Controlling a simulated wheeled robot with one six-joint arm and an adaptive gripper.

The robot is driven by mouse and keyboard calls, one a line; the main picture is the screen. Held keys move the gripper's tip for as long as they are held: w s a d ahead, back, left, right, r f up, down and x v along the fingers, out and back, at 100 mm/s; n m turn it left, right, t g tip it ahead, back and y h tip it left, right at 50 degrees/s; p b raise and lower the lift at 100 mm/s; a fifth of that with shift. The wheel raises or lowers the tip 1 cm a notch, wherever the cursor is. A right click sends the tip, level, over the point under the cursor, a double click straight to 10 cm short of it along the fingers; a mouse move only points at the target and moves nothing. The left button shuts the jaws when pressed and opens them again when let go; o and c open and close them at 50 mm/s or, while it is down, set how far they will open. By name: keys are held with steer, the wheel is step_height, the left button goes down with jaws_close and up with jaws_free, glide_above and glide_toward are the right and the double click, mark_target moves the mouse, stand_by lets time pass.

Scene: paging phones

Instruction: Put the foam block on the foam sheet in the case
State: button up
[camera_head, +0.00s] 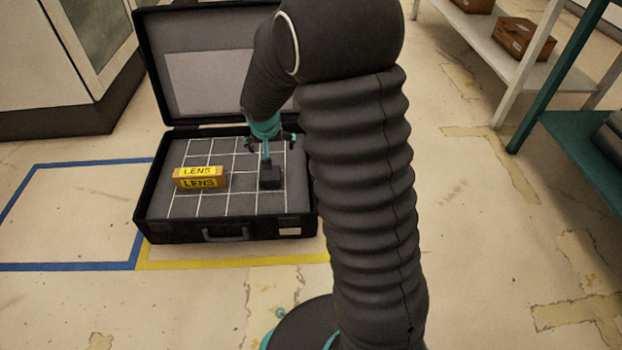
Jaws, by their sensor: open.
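The open black case (228,235) stands on the floor, its lid tipped back. A grey foam sheet (213,206) with a white grid of lines lines its lower half. A small dark block (270,178), which looks like the foam block, appears to rest on the right part of the sheet. My gripper (269,145) is open just above the block, fingers spread. I cannot tell whether any part of it still touches the block. My arm hides the case's right rear corner and part of the lid.
A yellow and orange box marked LENS (200,178) lies on the left part of the sheet. Blue tape (70,266) outlines bare floor to the left; yellow tape (230,262) runs before the case. A white shelf (497,40) and a green rack (575,150) stand at right.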

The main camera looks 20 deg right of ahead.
steer(key=s+d+r, duration=0.1)
steer(key=s+r, duration=0.6)
steer(key=r, duration=0.2)
steer(key=s+r+n, duration=0.1)
steer(key=s+r, duration=0.3)
steer(key=s, duration=0.8)
steer(key=s+r+n+t+y, duration=0.1)
steer(key=s+r, duration=0.4)
steer(key=s, duration=0.8)
steer(key=shift+a+r+n+y, duration=0.25)
steer(key=shift+a+n+y, duration=0.1)
steer(key=shift+n, duration=0.25)
